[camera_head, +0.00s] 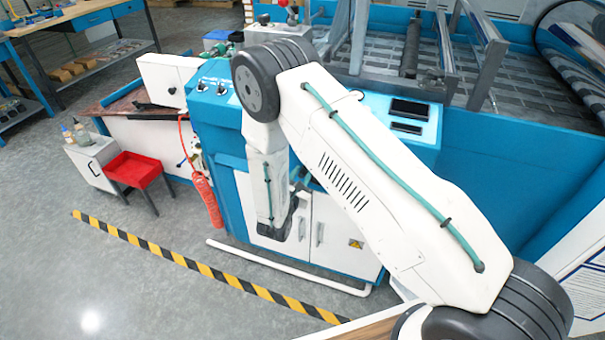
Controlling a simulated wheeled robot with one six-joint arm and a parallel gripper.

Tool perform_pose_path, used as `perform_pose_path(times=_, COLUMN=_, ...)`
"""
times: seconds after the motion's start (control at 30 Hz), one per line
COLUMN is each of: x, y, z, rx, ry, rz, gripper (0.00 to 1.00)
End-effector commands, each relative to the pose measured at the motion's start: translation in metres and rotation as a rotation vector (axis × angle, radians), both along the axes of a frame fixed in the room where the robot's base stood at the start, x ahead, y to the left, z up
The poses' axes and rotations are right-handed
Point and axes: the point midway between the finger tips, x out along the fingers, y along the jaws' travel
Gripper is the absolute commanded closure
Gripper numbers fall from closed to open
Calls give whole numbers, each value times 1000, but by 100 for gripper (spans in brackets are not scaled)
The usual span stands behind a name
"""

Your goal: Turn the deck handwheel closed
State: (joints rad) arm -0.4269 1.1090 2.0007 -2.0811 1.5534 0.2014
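I cannot make out the deck handwheel for certain; my white arm covers much of the machine's front. The blue and white laminating machine (220,125) fills the middle and right of the view. My gripper (288,226) is the small dark end of the arm, hanging down in front of the machine's white cabinet doors (328,228). Its fingers are too small and dark to tell whether they are open or shut. No object shows clearly in it.
A red bin (132,169) and a white cabinet with bottles (92,160) stand left of the machine. A red hanging item (207,200) is on its left side. A yellow-black floor stripe (180,260) crosses open grey floor. A workbench (75,20) is at far left.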

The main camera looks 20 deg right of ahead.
Motion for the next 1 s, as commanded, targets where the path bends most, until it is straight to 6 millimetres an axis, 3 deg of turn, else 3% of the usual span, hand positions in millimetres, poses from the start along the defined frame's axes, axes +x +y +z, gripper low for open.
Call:
perform_pose_path(times=0.4, x=-51, y=38, z=0, rx=0, ry=-1, rz=3, gripper=71)
perform_pose_path(times=1.0, x=-56, y=42, z=0, rx=-3, ry=2, rz=1, gripper=71)
